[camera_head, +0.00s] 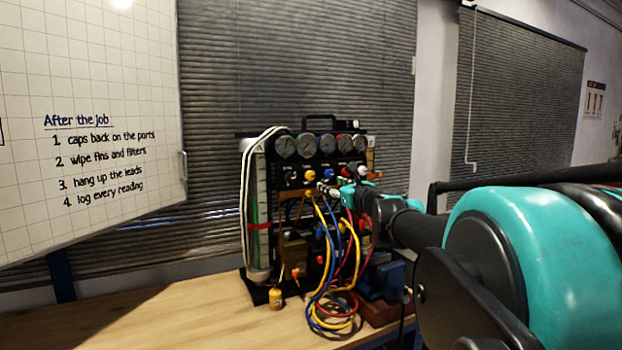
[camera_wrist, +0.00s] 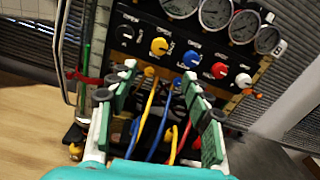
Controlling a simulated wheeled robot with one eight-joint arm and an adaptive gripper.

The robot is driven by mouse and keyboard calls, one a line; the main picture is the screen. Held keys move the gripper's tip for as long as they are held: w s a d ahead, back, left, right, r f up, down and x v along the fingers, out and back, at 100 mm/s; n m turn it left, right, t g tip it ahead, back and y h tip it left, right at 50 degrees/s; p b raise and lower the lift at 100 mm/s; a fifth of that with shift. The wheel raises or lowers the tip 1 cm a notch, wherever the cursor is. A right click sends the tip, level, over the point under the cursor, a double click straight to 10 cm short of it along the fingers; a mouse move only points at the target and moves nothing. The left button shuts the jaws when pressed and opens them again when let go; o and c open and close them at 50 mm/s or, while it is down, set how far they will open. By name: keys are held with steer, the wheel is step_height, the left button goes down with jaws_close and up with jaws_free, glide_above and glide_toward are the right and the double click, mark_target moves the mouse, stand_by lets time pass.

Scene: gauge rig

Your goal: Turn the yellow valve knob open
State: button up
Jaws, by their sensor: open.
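The yellow valve knob (camera_wrist: 159,46) is on a black panel in the wrist view, between a black knob (camera_wrist: 126,33) and a blue knob (camera_wrist: 193,60). A word OPEN is printed above it. The head view shows the yellow knob (camera_head: 310,175) below the gauges. My gripper (camera_wrist: 160,74) is open, with its two green-padded fingers spread wide and nothing gripped. In the wrist view its fingertips lie just below the knob row, apart from the yellow knob as far as I can tell. In the head view my gripper (camera_head: 335,189) is beside the rig's front, partly hidden by my arm.
Yellow, blue and red hoses (camera_head: 335,265) hang from the rig front and coil on the wooden bench (camera_head: 190,318). Red (camera_wrist: 219,70) and white knobs (camera_wrist: 243,80) continue the row. Gauges (camera_wrist: 214,12) sit above. A blue vise-like block (camera_head: 385,280) stands right of the hoses.

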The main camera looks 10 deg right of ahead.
mark_target(311, 176)
steer(key=x, duration=1.4)
steer(key=shift+f, duration=0.1)
jaws_close()
